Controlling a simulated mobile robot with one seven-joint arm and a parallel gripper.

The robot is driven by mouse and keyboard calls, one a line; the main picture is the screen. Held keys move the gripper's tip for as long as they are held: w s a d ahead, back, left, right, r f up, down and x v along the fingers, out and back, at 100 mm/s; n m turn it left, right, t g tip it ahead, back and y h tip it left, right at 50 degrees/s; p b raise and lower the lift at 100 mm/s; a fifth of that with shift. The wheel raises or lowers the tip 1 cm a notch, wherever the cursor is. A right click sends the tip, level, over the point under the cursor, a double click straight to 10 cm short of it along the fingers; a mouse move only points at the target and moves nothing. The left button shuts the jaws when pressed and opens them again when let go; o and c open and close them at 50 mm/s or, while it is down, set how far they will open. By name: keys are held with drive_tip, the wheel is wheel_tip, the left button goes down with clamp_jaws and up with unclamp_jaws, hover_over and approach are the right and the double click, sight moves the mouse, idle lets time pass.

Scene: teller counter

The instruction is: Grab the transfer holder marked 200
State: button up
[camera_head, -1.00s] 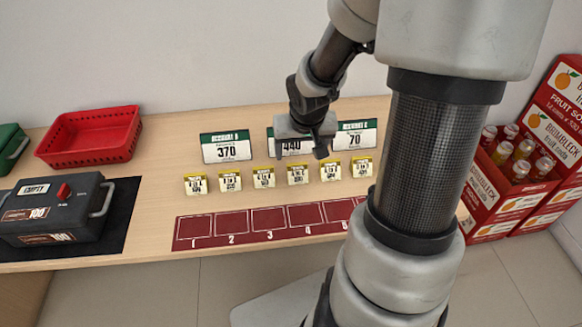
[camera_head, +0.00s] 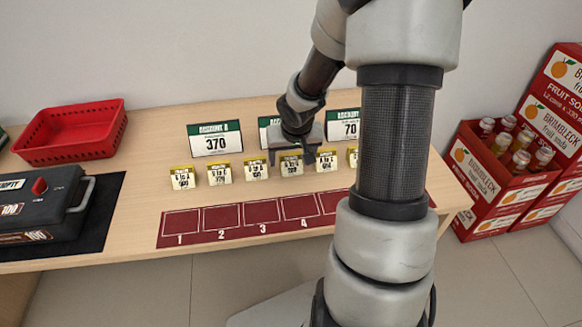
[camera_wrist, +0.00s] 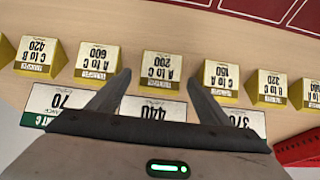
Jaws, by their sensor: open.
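The transfer holder marked 200 (camera_wrist: 163,72) is a small yellow block with a white label reading "A to C 200", upside down in the wrist view. It stands upright in the row of yellow holders. In the head view it is the fourth from the left (camera_head: 291,168), its label too small to read surely. My gripper (camera_wrist: 158,78) is open and empty, its fingers pointing toward the holder from the side of the signs. In the wrist view the holder appears between the fingertips. In the head view the gripper (camera_head: 290,158) hangs over it; contact cannot be told.
The 600 holder (camera_wrist: 97,64) and the 150 holder (camera_wrist: 221,79) stand close on either side. Account signs, such as 370 (camera_head: 215,140), stand behind the row. A red numbered mat (camera_head: 240,217) lies in front, empty. A red basket (camera_head: 72,145) and dark cash box (camera_head: 45,208) are at left.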

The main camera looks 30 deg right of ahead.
drive_tip(key=shift+r, duration=0.1)
drive_tip(key=c, duration=1.1)
